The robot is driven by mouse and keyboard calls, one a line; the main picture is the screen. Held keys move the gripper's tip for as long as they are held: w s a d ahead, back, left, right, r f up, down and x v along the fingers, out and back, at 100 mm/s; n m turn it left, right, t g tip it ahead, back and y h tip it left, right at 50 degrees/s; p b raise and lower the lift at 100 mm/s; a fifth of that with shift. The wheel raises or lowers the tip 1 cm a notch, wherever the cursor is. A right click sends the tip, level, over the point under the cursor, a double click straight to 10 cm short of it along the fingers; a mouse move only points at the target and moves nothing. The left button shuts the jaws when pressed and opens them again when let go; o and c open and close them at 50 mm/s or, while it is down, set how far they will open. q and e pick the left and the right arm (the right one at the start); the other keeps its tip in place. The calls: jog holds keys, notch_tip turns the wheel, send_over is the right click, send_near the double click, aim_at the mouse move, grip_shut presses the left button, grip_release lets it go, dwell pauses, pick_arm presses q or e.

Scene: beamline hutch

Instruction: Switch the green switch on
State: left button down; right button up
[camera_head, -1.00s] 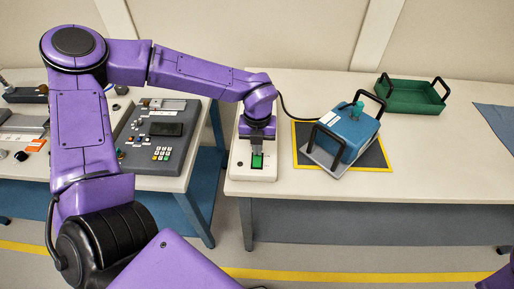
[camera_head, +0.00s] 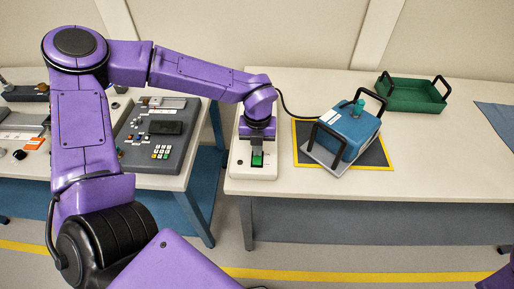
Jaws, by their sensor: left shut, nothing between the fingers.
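The green switch (camera_head: 257,160) sits on a white box (camera_head: 240,172) near the left front corner of the right-hand table. My left gripper (camera_head: 257,150) points down at the switch from above and behind it. Its fingers are shut and empty, with the tips at the switch's far edge. I cannot tell whether they touch it. The gripper hides the back part of the switch and the middle of the box. My right gripper is not in view.
A blue device (camera_head: 350,132) with black handles stands on a yellow-edged dark mat (camera_head: 378,158) right of the switch box, with a black cable behind. A green tray (camera_head: 412,97) is farther back. A grey keypad console (camera_head: 150,155) stands on the left table. The right table's front is clear.

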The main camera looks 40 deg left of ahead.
pick_arm(q)
jog(key=shift+r+p, duration=3.1)
jog(key=shift+r, duration=0.4)
jog(key=shift+f, duration=0.1)
